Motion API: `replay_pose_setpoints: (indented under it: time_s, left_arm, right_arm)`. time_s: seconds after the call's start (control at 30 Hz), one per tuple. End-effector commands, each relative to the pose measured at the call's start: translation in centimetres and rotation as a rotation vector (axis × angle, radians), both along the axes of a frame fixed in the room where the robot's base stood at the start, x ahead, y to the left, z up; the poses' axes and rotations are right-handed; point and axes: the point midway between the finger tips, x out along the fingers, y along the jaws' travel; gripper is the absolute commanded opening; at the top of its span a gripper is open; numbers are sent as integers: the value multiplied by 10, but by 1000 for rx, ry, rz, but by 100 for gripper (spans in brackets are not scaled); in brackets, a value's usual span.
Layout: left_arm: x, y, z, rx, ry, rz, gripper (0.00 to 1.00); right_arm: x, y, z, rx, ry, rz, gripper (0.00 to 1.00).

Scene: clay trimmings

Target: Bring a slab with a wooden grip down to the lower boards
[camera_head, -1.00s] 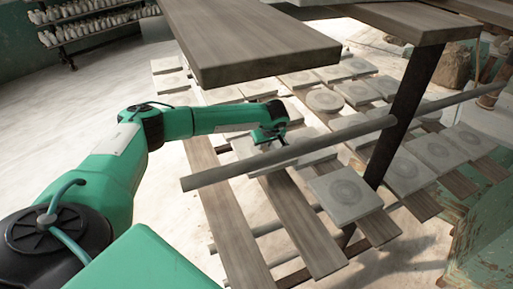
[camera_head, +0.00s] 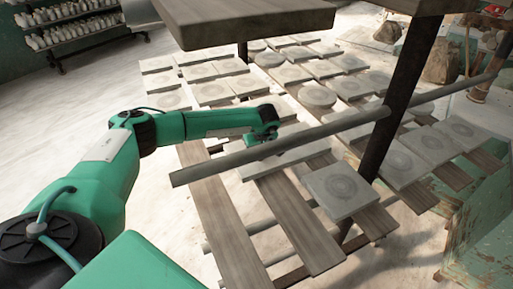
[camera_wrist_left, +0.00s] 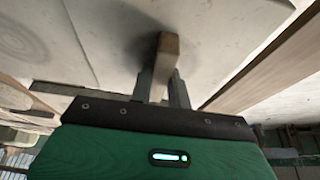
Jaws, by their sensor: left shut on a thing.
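My left gripper (camera_head: 264,138) reaches in under the upper board, behind a slanting grey pole. In the left wrist view its fingers (camera_wrist_left: 166,84) are shut on a wooden grip (camera_wrist_left: 169,44). The grip stands on the face of a pale slab (camera_wrist_left: 110,35) with a darker round patch. In the head view, this slab (camera_head: 262,167) shows below the gripper, partly hidden by the pole, over the lower boards (camera_head: 300,225). I cannot tell whether it touches them. My right gripper is not in view.
The thick upper board (camera_head: 250,25) overhangs the arm. The grey pole (camera_head: 225,165) and a dark post (camera_head: 400,95) stand close by. Several slabs lie on the lower boards, one at the near right (camera_head: 341,190). The board's near left stretch (camera_head: 215,215) is bare.

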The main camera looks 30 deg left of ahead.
Motion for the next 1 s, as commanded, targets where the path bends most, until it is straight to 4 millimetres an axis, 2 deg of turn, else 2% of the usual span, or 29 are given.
replay_pose_setpoints:
  time_s: [0.83,0.87,0.97,1.0]
  left_arm:
    - [1,0,-5,-1,-3,0,0]
    - [1,0,-5,0,-2,0,20]
    - [1,0,-5,0,-2,0,40]
    - [1,0,-5,0,-2,0,44]
  right_arm:
    - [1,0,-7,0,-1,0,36]
    - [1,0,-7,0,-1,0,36]
    - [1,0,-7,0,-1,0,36]
    - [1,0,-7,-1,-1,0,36]
